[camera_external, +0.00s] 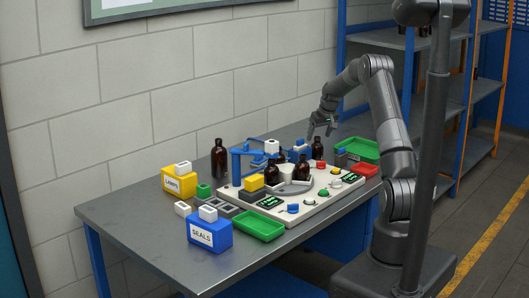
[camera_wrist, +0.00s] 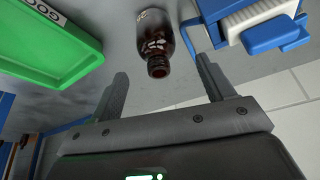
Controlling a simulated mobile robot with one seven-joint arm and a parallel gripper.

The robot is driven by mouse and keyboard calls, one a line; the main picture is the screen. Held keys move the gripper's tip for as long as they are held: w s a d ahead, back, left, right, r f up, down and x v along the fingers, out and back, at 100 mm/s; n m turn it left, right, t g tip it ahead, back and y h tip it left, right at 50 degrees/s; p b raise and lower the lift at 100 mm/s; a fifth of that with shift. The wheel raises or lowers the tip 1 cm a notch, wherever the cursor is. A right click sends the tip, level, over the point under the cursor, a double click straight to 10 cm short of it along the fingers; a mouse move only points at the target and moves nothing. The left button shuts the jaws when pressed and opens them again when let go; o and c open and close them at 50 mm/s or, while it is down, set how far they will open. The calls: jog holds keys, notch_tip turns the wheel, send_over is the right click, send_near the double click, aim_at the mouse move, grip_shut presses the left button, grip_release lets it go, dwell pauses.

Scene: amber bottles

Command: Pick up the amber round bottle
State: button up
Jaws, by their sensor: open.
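An amber round bottle (camera_wrist: 155,35) with a dark open neck and a pale label shows in the wrist view, ahead of my gripper (camera_wrist: 162,66). Its neck points toward the space between the two fingers, which are apart with nothing held. In the camera_external view my gripper (camera_external: 321,130) hangs just above an amber bottle (camera_external: 317,149) at the back of the table, which seems to be the same one.
A green tray (camera_wrist: 50,45) and a blue and white fixture (camera_wrist: 262,25) flank the bottle in the wrist view. The station's white panel (camera_external: 325,192) with buttons fills the table's middle. Yellow (camera_external: 180,184) and blue bins (camera_external: 210,235) stand left. The table's front left (camera_external: 140,225) is clear.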

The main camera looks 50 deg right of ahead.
aim_at(316, 143)
jog(key=shift+x, duration=3.05)
jog(key=shift+d, duration=0.1)
jog(key=c, duration=1.1)
jog(key=shift+o, duration=0.2)
jog(key=shift+r, duration=0.1)
